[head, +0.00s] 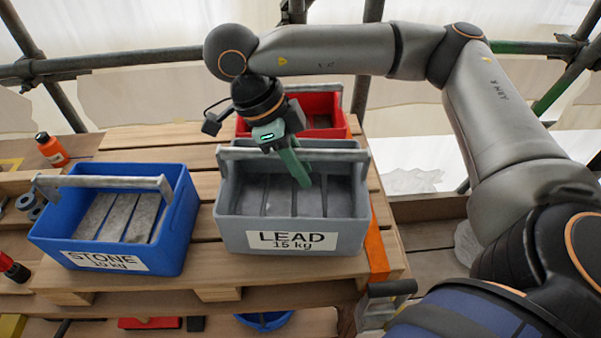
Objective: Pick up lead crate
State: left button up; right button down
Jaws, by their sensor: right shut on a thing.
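The grey lead crate (228,210), labelled "LEAD 15 kg", stands upright on the wooden planks in the middle of the head view. Its handle bar (340,154) runs across above the opening, and grey bars lie inside. My right gripper (298,168), with green fingers, reaches down from above at the middle of the handle and is shut on it. The fingers hide part of the bar and of the contents. The crate seems to rest on the planks; I see no clear gap under it. My left gripper is out of view.
A blue crate (182,230) labelled "STONE" stands close on the left. A red crate (338,105) is right behind the lead crate. An orange bottle (52,150) stands at the far left. Scaffold poles (130,60) cross behind. The planks end just right of the lead crate.

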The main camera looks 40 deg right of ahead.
aim_at(309, 151)
jog(key=shift+r+p, duration=0.65)
jog(key=shift+r, duration=2.8)
